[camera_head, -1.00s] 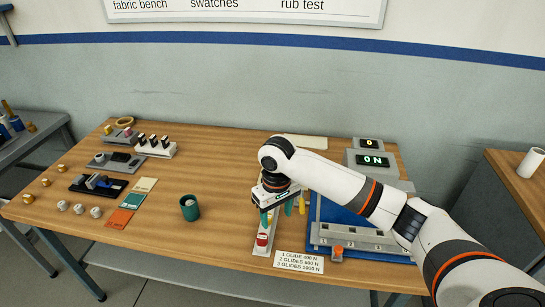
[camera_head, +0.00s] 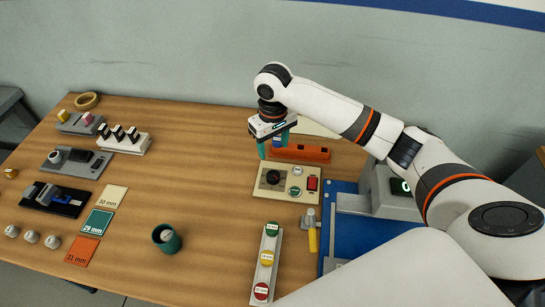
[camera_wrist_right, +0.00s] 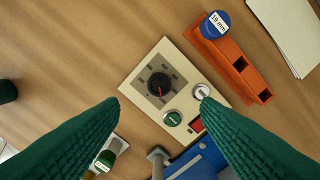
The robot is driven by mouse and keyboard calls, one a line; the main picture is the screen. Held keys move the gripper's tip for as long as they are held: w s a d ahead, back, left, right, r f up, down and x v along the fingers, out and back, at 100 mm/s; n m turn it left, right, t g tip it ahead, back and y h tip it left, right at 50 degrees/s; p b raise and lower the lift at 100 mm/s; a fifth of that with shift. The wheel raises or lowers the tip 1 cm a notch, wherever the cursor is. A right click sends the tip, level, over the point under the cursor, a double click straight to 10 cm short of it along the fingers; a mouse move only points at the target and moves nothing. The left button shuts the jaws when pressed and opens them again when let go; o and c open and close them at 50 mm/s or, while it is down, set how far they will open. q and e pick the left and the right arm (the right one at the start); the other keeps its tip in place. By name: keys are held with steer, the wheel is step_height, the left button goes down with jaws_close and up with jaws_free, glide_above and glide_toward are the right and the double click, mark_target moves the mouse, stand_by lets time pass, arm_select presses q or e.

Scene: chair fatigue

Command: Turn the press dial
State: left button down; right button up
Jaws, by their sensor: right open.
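The press dial (camera_head: 273,177) is a round black knob on a beige control panel (camera_head: 260,192) near the middle of the table. In the right wrist view the dial (camera_wrist_right: 158,84) shows a red pointer mark and sits on a grey scale plate. The panel also bears a green button (camera_wrist_right: 172,118), a white button (camera_wrist_right: 201,91) and a red switch (camera_head: 312,184). My right gripper (camera_head: 272,146) is open and empty, with its green fingers pointing down above the panel's far side. In the wrist view the dial lies between and beyond the fingertips (camera_wrist_right: 160,103). My left gripper is out of view.
An orange block (camera_head: 300,153) with a blue piece marked 19 mm (camera_wrist_right: 215,25) stands behind the panel. A yellow-handled hammer (camera_head: 312,232) and a strip of coloured discs (camera_head: 266,265) lie in front. The blue-based press (camera_head: 343,235) is at right, partly behind my arm.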

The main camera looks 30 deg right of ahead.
mark_target(273, 175)
steer(key=f, duration=0.3)
steer(key=shift+s+a+f, duration=0.1)
steer(key=shift+s+f, duration=0.15)
steer(key=shift+s, duration=0.15)
steer(key=f+p, duration=0.1)
steer(key=f, duration=0.6)
steer(key=shift+w+f, duration=0.1)
steer(key=shift+w, duration=0.1)
steer(key=shift+f, duration=0.45)
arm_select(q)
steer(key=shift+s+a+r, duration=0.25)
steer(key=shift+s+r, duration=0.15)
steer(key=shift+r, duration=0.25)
